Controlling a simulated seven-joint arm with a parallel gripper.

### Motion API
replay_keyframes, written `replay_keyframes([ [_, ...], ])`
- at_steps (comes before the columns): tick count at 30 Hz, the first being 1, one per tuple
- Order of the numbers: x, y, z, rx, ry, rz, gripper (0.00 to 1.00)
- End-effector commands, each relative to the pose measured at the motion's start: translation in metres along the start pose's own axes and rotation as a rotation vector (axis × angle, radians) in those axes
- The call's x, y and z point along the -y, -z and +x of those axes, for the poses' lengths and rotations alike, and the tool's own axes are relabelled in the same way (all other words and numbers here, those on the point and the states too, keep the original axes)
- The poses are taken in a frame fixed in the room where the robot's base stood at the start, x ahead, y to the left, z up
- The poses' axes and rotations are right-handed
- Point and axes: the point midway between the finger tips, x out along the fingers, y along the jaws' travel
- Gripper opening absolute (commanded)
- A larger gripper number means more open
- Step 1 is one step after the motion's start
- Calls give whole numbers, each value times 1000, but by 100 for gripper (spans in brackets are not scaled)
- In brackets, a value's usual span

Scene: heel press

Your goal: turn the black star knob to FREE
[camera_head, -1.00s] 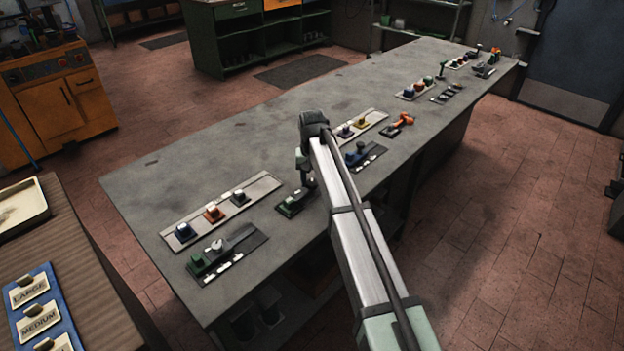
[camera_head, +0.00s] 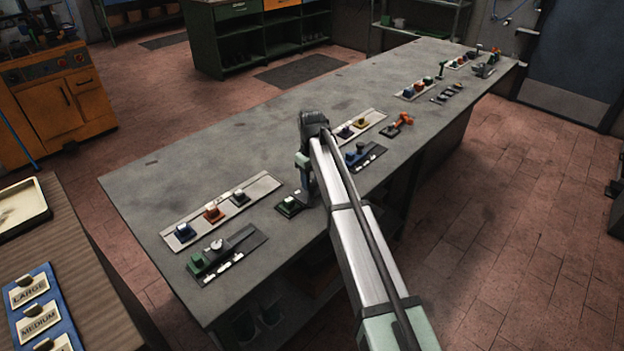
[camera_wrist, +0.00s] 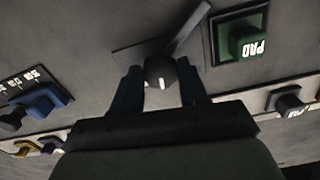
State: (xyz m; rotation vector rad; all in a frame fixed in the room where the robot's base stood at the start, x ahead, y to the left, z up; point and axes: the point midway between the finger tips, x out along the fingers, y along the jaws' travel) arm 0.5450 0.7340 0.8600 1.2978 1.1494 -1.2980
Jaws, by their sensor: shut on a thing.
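The black star knob (camera_wrist: 158,70) shows in the wrist view as a dark rounded knob with a white mark on the side toward the camera. My gripper (camera_wrist: 160,84) has one finger on each side of the knob and is shut on it. A grey angular plate and a bar lie behind the knob. No FREE label is readable. In the head view my gripper (camera_head: 306,194) is down at the near side of the grey bench, and my arm hides the knob there.
A blue block (camera_wrist: 40,102) lies on the other side. A strip with several blocks (camera_head: 213,213) lies left on the bench (camera_head: 205,155), whose middle is clear.

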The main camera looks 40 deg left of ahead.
Motion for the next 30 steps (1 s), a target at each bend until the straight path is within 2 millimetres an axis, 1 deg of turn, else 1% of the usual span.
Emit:
replay_keyframes([
  [18, -1, 0, 0, 0, 0, -575, 0],
  [24, -1, 0, 0, 0, 0, -728, 0],
  [30, -1, 0, 0, 0, 0, -837, 0],
])
